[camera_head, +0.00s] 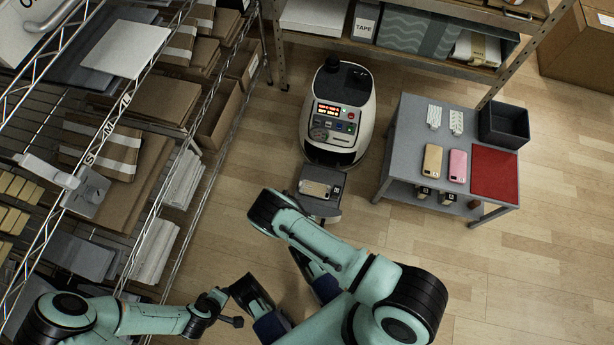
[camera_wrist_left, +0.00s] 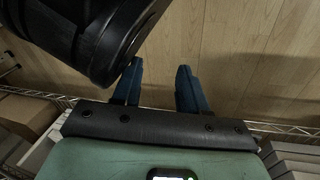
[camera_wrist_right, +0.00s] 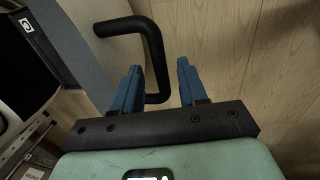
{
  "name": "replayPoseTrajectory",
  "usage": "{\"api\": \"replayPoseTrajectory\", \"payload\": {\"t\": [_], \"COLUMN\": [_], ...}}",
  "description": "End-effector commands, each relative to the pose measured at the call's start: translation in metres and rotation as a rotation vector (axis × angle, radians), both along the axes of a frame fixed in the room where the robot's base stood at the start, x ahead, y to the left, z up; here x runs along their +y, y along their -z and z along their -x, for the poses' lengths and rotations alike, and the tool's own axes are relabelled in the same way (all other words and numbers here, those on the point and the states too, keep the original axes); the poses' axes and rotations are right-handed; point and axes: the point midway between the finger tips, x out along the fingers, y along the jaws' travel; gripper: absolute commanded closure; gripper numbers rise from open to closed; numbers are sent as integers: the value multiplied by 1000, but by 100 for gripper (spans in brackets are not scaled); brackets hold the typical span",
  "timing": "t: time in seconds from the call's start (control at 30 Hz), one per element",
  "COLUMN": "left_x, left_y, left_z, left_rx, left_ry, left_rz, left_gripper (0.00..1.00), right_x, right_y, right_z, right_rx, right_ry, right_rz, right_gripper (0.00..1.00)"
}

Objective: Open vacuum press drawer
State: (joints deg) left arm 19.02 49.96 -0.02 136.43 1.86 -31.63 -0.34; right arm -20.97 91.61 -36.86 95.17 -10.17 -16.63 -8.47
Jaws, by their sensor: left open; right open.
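The vacuum press (camera_head: 365,92) is a rounded white and black machine with a lit front panel, standing on the floor in the head view. Its grey drawer (camera_head: 327,208) sticks out at the front, with a tan phone case (camera_head: 316,188) on it. In the right wrist view a dark bent handle (camera_wrist_right: 154,42) reaches out from the grey drawer. My right gripper (camera_wrist_right: 158,66) is open, and the handle shows between its blue fingers; it does not look gripped. My left gripper (camera_wrist_left: 159,72) is open and empty above the floor. My right arm covers some of the head view.
A grey table (camera_head: 408,128) at right holds phone cases, a red sheet (camera_head: 494,172) and a dark bin (camera_head: 503,124). A wire rack (camera_head: 203,128) with boxes stands at left, and a shelf (camera_head: 400,58) behind the press. Floor between press and table is clear.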

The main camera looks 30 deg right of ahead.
Motion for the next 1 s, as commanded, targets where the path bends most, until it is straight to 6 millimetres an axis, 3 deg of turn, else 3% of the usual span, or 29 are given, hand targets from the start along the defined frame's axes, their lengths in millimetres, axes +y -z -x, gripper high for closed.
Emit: {"api": "replayPoseTrajectory", "payload": {"t": [0.27,0.5,0.8,1.0], "left_x": [-1,-9,-27,-31], "left_y": [-9,-43,-63,-67], "left_z": [-7,-28,9,17], "left_rx": [-26,-103,-5,17], "left_ry": [0,12,48,56], "left_rz": [-2,4,52,63], "left_gripper": [57,57,57,57], "right_x": [1,9,17,19], "right_y": [-12,-62,-118,-131], "right_z": [2,7,14,17], "right_rx": [1,-1,-1,0], "right_ry": [1,-1,0,-1], "right_rz": [1,-1,-1,0], "right_gripper": [58,58,58,58]}}
